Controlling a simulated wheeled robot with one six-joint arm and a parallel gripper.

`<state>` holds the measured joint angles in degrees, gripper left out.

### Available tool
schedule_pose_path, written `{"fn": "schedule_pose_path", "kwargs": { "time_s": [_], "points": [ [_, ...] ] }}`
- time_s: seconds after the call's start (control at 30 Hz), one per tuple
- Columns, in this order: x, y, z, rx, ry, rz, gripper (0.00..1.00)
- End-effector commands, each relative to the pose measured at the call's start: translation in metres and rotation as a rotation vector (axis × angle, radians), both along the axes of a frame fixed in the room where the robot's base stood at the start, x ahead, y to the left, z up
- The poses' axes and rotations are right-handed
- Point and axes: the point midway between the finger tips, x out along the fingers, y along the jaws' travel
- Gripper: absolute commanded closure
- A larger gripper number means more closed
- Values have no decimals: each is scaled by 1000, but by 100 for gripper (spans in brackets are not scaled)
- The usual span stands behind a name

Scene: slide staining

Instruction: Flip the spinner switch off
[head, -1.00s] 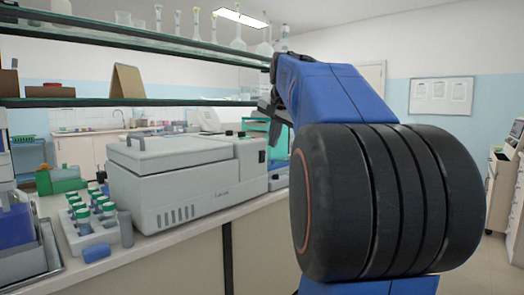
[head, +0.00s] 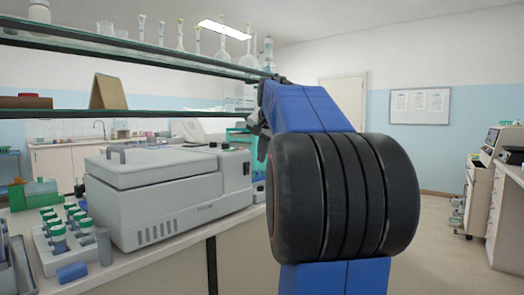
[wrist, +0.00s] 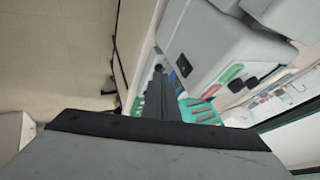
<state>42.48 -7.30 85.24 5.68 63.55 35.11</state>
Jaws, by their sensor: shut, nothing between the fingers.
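The spinner (head: 165,200) is a pale grey benchtop machine with a closed lid and a handle on top. A small dark switch (head: 246,168) shows on its right end face. In the wrist view the spinner (wrist: 212,38) fills the upper right, with the dark switch (wrist: 184,65) on its end face. Whether the switch is on or off is too small to tell. My gripper (wrist: 158,72) is shut and empty, its tips appearing just left of the switch; contact cannot be made out. In the head view my blue and black arm hides most of the gripper.
The spinner stands on a long bench (head: 150,270). A white rack (head: 65,255) of green-capped tubes and a blue block (head: 72,272) are at its left. Glass shelves (head: 130,48) with flasks run above. Floor is open to the right of my arm.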

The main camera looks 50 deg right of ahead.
Motion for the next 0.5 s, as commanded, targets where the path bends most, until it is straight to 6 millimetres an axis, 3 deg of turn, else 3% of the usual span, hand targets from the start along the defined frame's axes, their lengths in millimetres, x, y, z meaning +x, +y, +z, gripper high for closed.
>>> {"fn": "schedule_pose_path", "kwargs": {
  "time_s": [0.3,0.5],
  "points": [
    [29,-20,-45,2,2,0,100],
    [56,-16,-38,0,0,2,100]
  ]
}}
